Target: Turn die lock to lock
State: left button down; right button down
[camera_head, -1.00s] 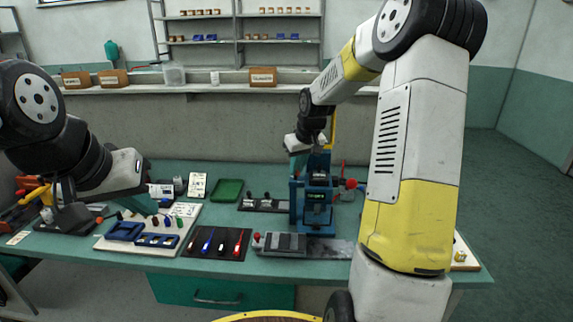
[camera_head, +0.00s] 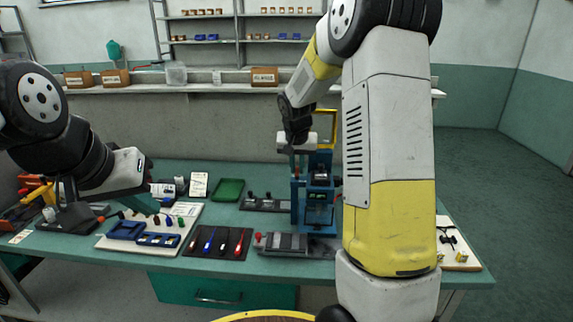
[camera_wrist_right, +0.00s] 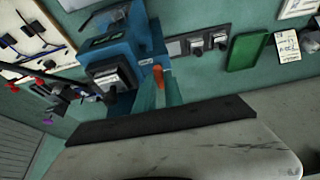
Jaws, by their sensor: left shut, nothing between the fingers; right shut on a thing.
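The blue press (camera_head: 318,200) stands on the bench in the middle of the head view. It also shows at the upper left of the right wrist view (camera_wrist_right: 118,62). My right gripper (camera_head: 295,168) is at the left rear top of the press. In the right wrist view its teal fingers (camera_wrist_right: 158,92) are shut on an orange handle (camera_wrist_right: 158,75) beside the press, which seems to be the die lock's handle. The lock's body is hidden. My left gripper (camera_head: 146,205) is shut and empty above the left of the bench.
Near the press are a grey fixture (camera_head: 285,242), a black tray of coloured tools (camera_head: 218,242) and a green tray (camera_head: 228,190). Blue bins (camera_head: 155,239) stand on a white board. A white panel (camera_head: 456,250) is at the right. My right arm hides part of the bench.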

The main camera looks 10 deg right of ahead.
dwell(0.3)
jog(key=c, duration=1.4)
grip_release()
jog(key=shift+c, duration=0.2)
jog(key=d+v, duration=0.1)
jog(key=v, duration=0.6)
jog(key=shift+a+r, duration=0.4)
jog(key=shift+a, duration=0.15)
jog(key=shift+s+r, duration=0.1)
jog(key=shift+s, duration=0.15)
